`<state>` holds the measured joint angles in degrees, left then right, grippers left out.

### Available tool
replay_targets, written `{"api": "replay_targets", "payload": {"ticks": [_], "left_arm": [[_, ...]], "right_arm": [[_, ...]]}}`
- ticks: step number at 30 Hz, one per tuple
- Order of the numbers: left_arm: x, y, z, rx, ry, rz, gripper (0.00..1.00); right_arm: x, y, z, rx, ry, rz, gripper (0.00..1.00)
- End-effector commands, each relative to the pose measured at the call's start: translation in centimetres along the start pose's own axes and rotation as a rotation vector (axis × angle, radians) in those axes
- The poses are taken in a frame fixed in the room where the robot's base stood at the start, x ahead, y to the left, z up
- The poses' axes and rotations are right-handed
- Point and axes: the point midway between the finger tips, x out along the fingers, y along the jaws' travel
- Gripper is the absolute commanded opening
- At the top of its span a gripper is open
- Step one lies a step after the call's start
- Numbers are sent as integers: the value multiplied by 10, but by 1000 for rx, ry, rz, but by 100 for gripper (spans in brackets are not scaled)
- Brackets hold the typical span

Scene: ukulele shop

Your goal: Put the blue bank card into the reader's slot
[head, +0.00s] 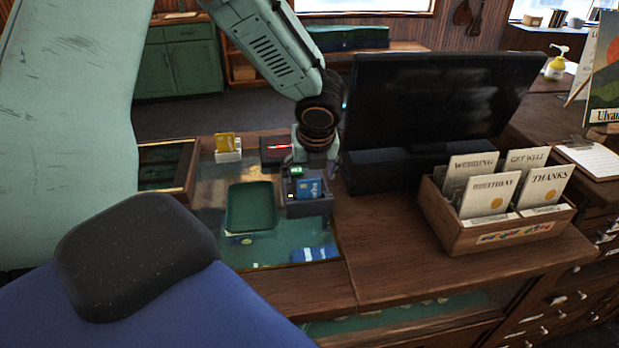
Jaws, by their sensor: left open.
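The reader (318,207) is a dark box on the glass-topped counter, with a small green-lit display and an orange light. The blue bank card (308,187) stands upright at the reader's front, its lower part hidden, seemingly in the slot. My left gripper (316,164) comes down from above, just behind and over the card and reader. It is open; its fingertips are small and dark, and I cannot tell whether they touch the card. My right gripper is not in view.
A green tray (251,207) lies left of the reader. A yellow card in a white holder (228,150) and a dark box with a red light (274,150) stand behind. A black monitor (435,100) and a wooden card box (490,232) occupy the right.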

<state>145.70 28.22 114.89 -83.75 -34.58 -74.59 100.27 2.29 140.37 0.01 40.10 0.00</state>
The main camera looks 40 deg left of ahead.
Motion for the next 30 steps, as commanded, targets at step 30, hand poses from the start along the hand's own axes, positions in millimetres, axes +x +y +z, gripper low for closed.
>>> {"api": "replay_targets", "payload": {"ticks": [30], "left_arm": [[-88,0,0,-1,1,0,76]], "right_arm": [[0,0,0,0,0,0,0]]}}
